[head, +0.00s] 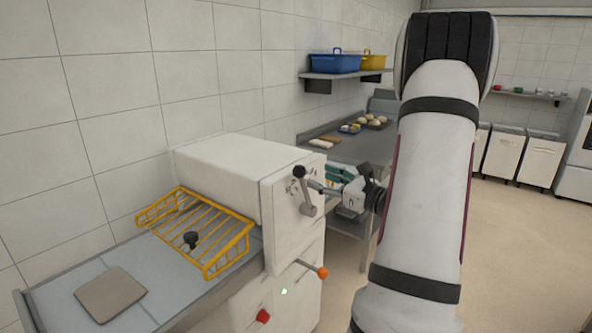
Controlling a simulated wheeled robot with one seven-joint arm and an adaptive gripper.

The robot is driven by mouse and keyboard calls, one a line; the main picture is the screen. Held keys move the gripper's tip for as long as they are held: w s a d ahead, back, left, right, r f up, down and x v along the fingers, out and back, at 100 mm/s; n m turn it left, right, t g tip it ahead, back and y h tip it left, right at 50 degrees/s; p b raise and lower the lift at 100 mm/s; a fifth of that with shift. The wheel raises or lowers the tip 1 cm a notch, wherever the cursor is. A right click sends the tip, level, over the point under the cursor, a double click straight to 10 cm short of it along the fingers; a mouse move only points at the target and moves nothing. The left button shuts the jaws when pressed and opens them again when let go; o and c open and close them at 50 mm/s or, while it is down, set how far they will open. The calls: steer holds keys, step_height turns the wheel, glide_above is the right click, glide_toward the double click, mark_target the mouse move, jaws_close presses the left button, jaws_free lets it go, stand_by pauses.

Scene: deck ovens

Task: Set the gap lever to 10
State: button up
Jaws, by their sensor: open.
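The white machine (220,180) stands against the tiled wall on the left. On its front-right face is a grey lever (308,196) with a black knob (299,171), over a plate with small dark marks. The lever points up and slightly left from its pivot. The marks are too small to read, so the setting cannot be told. My gripper (318,187) is open, just right of the lever and a little below the knob. Whether a finger touches the lever cannot be told. My arm hides part of the area to the right.
A second lever with an orange knob (321,273) and a red knob (263,316) sit lower. A steel counter (370,148) with dough stands behind. The floor at right (510,250) is clear.

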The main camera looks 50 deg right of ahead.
mark_target(304, 171)
steer(key=w, duration=0.6)
steer(key=w+p, duration=0.1)
steer(key=w, duration=0.2)
steer(key=shift+w+d, duration=0.2)
steer(key=shift+d, duration=0.15)
jaws_close()
